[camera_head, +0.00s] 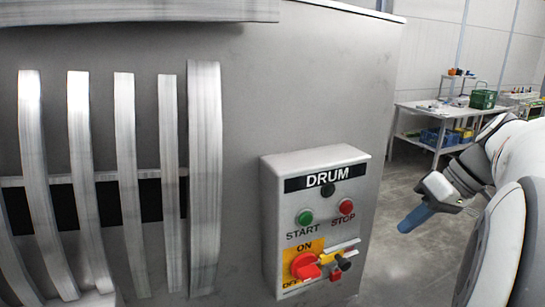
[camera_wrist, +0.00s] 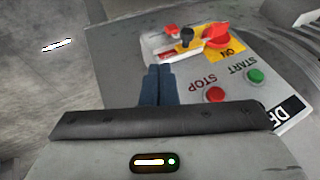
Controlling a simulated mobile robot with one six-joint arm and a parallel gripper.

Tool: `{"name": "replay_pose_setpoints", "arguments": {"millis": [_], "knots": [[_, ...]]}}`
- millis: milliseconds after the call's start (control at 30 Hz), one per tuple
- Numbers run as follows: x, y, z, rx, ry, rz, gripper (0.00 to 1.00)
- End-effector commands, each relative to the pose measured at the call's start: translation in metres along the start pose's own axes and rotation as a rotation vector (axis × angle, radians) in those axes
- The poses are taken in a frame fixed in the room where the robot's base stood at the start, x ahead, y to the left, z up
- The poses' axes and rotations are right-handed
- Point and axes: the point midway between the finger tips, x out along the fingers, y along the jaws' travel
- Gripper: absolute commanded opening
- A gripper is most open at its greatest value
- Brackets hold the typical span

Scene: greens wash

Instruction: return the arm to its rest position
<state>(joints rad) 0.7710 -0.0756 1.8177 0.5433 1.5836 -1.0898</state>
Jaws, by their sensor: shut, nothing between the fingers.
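My gripper (camera_head: 414,219) is at the right of the head view, with its blue fingers pointing down and left. It is apart from the DRUM control box (camera_head: 268,215), with a gap of floor showing between them. In the wrist view the blue fingertips (camera_wrist: 158,72) are together and hold nothing. The same box shows there upside down, with the red rotary switch (camera_wrist: 216,36), the green START button (camera_wrist: 256,75) and the red STOP button (camera_wrist: 215,94). My white arm (camera_head: 520,160) fills the right edge of the head view.
The box is mounted on a large grey metal machine (camera_head: 330,90) with curved vertical bars (camera_head: 128,180) at left. A black knob (camera_head: 344,263) sticks out beside the rotary switch (camera_head: 305,266). A workbench (camera_head: 425,108) with crates stands far back right. Open floor (camera_head: 405,185) lies between.

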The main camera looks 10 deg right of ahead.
Motion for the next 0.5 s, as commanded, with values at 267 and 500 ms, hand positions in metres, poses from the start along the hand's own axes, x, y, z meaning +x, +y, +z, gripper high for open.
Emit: {"name": "replay_pose_setpoints", "arguments": {"millis": [267,500], "knots": [[0.086,-0.060,0.027,0.141,-0.153,0.195,0.00],[0.149,-0.097,0.072,0.195,-0.144,0.408,0.00]]}}
